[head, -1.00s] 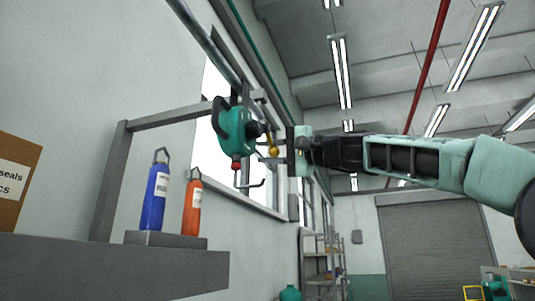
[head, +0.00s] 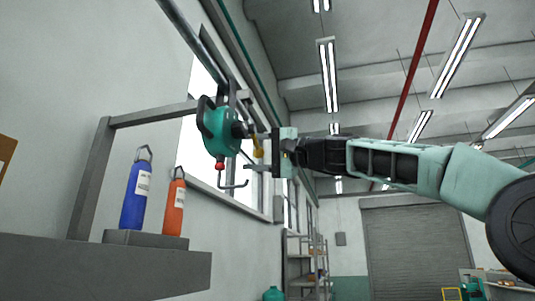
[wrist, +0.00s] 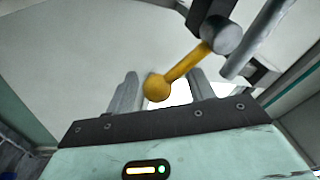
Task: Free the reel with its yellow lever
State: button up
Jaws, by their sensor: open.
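The teal reel (head: 222,132) hangs from an overhead rail at the upper left in the head view. A red ball (head: 219,166) and a hook (head: 236,185) hang under it. Its yellow lever (head: 258,147) sticks out on the side facing my gripper (head: 256,153). In the wrist view, the yellow lever (wrist: 181,68) slants down from a grey pivot to a round knob. The knob shows between the two spread fingers of my gripper (wrist: 163,92). The fingers are open, and I cannot tell whether either touches the knob.
A grey frame (head: 92,180) stands left of the reel. A blue bottle (head: 137,192) and an orange bottle (head: 174,205) stand on a small block on the grey shelf (head: 100,268). The space right of the reel, below my arm, looks open.

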jog(key=b+v, duration=0.9)
jog(key=v, duration=0.8)
jog(key=shift+b, duration=0.4)
jog(key=shift+s+d, duration=0.1)
jog(key=shift+s, duration=0.05)
